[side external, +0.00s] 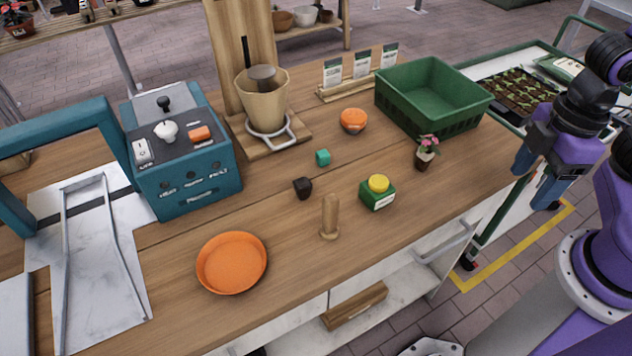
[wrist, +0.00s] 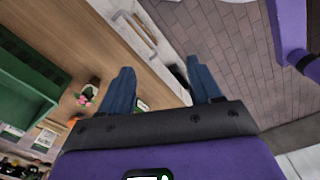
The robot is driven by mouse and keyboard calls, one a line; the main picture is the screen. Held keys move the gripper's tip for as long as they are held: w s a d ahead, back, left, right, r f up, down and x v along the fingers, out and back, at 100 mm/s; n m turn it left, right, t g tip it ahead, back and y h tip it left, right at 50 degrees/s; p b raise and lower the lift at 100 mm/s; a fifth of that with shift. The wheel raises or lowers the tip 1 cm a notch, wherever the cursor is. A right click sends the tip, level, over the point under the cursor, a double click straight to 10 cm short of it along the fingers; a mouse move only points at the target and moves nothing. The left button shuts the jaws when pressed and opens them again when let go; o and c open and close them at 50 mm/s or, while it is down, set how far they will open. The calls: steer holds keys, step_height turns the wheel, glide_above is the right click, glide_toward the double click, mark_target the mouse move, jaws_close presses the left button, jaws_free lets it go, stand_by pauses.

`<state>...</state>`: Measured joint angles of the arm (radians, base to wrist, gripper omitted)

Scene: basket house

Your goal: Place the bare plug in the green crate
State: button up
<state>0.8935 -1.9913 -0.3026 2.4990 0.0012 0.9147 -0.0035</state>
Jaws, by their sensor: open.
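The green crate (side external: 432,98) stands at the back right of the wooden bench and looks empty inside; it also shows at the left edge of the wrist view (wrist: 22,88). A small dark lump (side external: 303,188) lies mid-bench. A dark plant block with pink flowers (side external: 425,155) stands upright just in front of the crate, and also shows in the wrist view (wrist: 87,94). I cannot tell for sure which of these two is the bare plug. My gripper (wrist: 162,85) is open and empty, off the bench's right end (side external: 535,185), apart from everything.
A teal machine (side external: 185,165) and a pot stand (side external: 265,110) are farther left. Bench is clear between them.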

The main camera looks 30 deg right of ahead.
steer(key=w+a+r+n, duration=0.3)
steer(key=w+a+r, duration=0.1)
steer(key=w+a, duration=1)
steer(key=n+y, duration=0.1)
steer(key=n, duration=0.1)
glide_toward(302, 182)
steer(key=f, duration=0.5)
steer(key=a+f, duration=0.1)
steer(key=f, duration=0.2)
steer(key=shift+f, duration=0.25)
steer(key=shift+c, duration=0.3)
steer(key=c, duration=1.1)
jaws_close()
